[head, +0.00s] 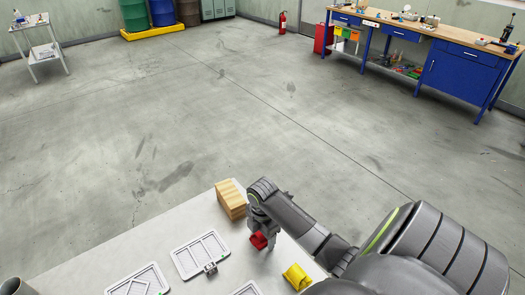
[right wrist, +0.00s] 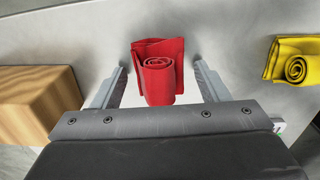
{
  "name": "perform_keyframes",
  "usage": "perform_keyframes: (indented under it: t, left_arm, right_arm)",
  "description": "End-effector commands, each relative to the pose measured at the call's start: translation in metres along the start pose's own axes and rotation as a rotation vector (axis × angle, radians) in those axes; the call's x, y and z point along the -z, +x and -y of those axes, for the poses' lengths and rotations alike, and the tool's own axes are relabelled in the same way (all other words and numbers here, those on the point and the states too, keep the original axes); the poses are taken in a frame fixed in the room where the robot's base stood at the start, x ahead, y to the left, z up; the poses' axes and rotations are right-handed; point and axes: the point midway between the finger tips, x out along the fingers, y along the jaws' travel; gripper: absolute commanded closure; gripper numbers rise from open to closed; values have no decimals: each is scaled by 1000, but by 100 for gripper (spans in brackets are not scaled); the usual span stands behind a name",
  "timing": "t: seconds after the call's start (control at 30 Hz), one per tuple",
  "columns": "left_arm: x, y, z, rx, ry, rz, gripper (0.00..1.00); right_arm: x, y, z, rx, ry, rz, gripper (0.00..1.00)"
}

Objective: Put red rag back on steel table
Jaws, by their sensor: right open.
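The red rag (right wrist: 160,72) is a folded and rolled red cloth, and it rests on the light grey steel table (right wrist: 225,35) in the right wrist view. My right gripper (right wrist: 160,75) is open, with one finger on each side of the rag and a visible gap on both sides. In the head view the red rag (head: 259,240) shows just below my right gripper (head: 263,232), near the table's far right edge. The table (head: 90,247) fills the bottom of the head view. My left gripper is not in view.
A wooden block (head: 230,198) stands left of my right gripper, and a yellow rag (head: 297,277) lies to its right. White framed trays (head: 200,255) lie on the table nearer me. The table edge is close beyond the red rag; open floor (head: 200,120) lies past it.

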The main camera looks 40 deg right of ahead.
Motion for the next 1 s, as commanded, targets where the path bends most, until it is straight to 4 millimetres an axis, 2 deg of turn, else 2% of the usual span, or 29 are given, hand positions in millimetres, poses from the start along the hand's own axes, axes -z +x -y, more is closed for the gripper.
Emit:
perform_keyframes:
  t: [0.17, 0.4, 0.53, 0.7, 1.0]
  left_arm:
    - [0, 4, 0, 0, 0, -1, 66]
    - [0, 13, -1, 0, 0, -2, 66]
    - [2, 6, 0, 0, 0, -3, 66]
    - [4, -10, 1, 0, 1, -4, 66]
    - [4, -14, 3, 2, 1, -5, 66]
  right_arm:
    - [0, -19, -2, -6, -2, 1, 32]
    - [-1, -74, -2, -9, -4, 4, 32]
    - [-1, -106, -1, -3, -1, 2, 32]
    - [0, -119, 0, 0, 1, 0, 32]
    - [0, -122, 0, -1, 1, -1, 32]
